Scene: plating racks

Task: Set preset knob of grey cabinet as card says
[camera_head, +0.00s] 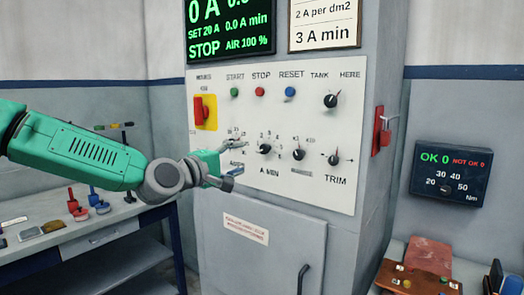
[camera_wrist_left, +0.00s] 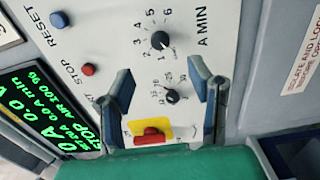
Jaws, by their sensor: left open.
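The grey cabinet (camera_head: 315,185) has a white panel of knobs. The card (camera_head: 323,22) above reads "2 A per dm2" and "3 A min". The black A MIN knob (camera_head: 264,150) has a 1-to-6 scale and also shows in the left wrist view (camera_wrist_left: 160,40); its exact setting is unclear. A smaller black knob (camera_head: 235,140) to its left shows between my fingers in the left wrist view (camera_wrist_left: 172,96). My left gripper (camera_head: 232,172) is open, in front of the panel's lower left. I cannot tell if it touches anything.
A display (camera_head: 228,25) reads 0 A, SET 20 A, STOP. A red switch on yellow (camera_head: 204,110), push buttons, a TANK knob (camera_head: 331,100) and a TRIM knob (camera_head: 333,158) are nearby. A red-handled switch (camera_head: 381,130) juts from the cabinet's right side. A workbench (camera_head: 108,236) stands left.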

